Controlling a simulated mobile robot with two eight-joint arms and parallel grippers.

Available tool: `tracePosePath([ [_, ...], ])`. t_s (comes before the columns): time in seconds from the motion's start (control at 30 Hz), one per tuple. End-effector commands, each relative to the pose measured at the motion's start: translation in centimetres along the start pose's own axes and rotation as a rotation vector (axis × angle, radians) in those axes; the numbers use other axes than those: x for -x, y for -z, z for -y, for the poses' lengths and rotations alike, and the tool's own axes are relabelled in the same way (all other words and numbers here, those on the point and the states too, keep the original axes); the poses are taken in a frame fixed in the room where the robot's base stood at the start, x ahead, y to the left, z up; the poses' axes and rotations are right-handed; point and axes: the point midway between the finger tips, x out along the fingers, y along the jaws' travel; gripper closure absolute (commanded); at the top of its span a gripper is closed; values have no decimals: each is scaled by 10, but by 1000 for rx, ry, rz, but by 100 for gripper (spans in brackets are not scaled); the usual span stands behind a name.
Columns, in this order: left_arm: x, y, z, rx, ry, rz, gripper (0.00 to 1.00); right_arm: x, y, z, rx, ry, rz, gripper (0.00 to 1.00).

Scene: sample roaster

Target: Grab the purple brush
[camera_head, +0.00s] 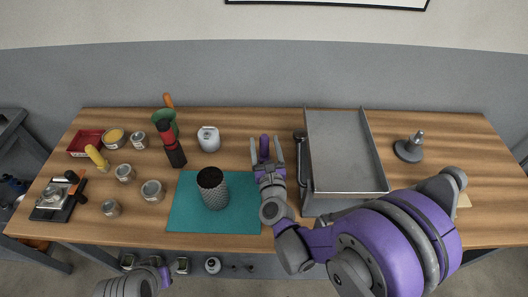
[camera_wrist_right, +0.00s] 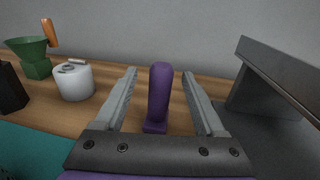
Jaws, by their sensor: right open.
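The purple brush (camera_head: 264,146) stands upright on the wooden table, left of the grey tray. In the right wrist view the brush (camera_wrist_right: 159,92) is between the two open fingers, with a gap on each side. My right gripper (camera_head: 266,148) is open around it, its fingers pointing toward the back of the table. The right fingers also show in the wrist view (camera_wrist_right: 160,98). The brush's lower end is partly hidden behind my gripper in the head view. Part of my left arm shows at the bottom left of the head view, but its fingers are not visible.
The large grey tray (camera_head: 343,150) stands close to the right of my gripper. A teal mat (camera_head: 240,215) with a dark textured cylinder (camera_head: 212,188) is to the left. A white canister (camera_head: 208,139) and green funnel (camera_head: 164,118) stand further left.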

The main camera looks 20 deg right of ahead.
Motion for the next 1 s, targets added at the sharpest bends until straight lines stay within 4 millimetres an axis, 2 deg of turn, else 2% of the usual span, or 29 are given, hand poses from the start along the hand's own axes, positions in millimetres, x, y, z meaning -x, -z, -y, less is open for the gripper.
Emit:
tracePosePath([
  [0.2, 5, 3, 0, 0, 0, -2, 50, -33, 0, 2, 2, 1, 0, 28],
  [0.3, 6, 4, 0, 0, 0, -3, 50, -44, 0, 2, 2, 0, 0, 28],
  [0.6, 6, 4, 0, 0, 0, -2, 50, -48, 1, 1, 2, -1, 0, 30],
  [1.0, 6, 4, 0, 0, 0, -3, 50, -48, 1, 1, 2, -1, 0, 100],
])
